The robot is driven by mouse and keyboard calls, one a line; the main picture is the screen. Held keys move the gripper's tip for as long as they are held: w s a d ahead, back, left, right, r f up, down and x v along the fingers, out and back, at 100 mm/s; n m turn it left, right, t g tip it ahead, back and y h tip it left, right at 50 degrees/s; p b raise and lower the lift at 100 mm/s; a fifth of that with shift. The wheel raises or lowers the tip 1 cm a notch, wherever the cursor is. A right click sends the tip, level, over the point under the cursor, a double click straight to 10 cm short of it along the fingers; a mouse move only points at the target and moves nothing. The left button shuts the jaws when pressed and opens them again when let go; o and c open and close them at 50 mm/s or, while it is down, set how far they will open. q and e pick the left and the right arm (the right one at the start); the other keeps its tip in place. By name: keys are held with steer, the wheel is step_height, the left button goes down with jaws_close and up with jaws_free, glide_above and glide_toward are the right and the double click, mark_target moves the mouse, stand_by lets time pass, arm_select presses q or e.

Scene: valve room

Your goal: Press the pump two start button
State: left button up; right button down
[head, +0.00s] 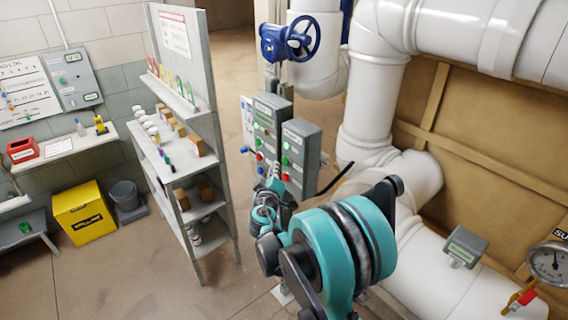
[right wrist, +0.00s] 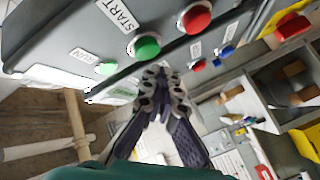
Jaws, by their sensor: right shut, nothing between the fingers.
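Two grey control boxes stand side by side on a post in the head view, a left box (head: 267,112) and a right box (head: 311,146), with green and red buttons. Their pump labels are too small to read. My right gripper (head: 275,170) is in front of the lower part of the boxes, shut and empty. In the right wrist view its fingertips (right wrist: 163,74) show just below a green button (right wrist: 145,47) marked START, apparently apart from it. A red button (right wrist: 195,17) and a green lamp (right wrist: 105,68) marked RUN are beside it. My left gripper is out of view.
A blue valve wheel (head: 300,40) and large white pipes (head: 375,100) stand behind and right of the boxes. A grey shelf rack (head: 205,165) is left of my right arm. A yellow bin (head: 84,213) stands on the floor at left.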

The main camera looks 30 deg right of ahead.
steer(key=a, duration=0.4)
steer(key=shift+s+a, duration=0.2)
steer(key=shift+a, duration=0.1)
stand_by(0.6)
steer(key=s+a+f+g+y+b, duration=0.2)
steer(key=s+a+f, duration=0.3)
steer(key=s, duration=0.4)
steer(key=s+a+f+m+g+y+b, duration=0.1)
steer(key=s+a+f+g+y+b, duration=0.1)
steer(key=s+a+f+y, duration=0.3)
steer(key=s+a+f+g+y+b, duration=0.2)
steer(key=s+a+f+y+b, duration=0.2)
steer(key=s+a, duration=0.5)
steer(key=s+f, duration=0.1)
steer(key=s, duration=0.3)
steer(key=shift+s+a+m, duration=0.2)
steer(key=shift+s+m, duration=0.2)
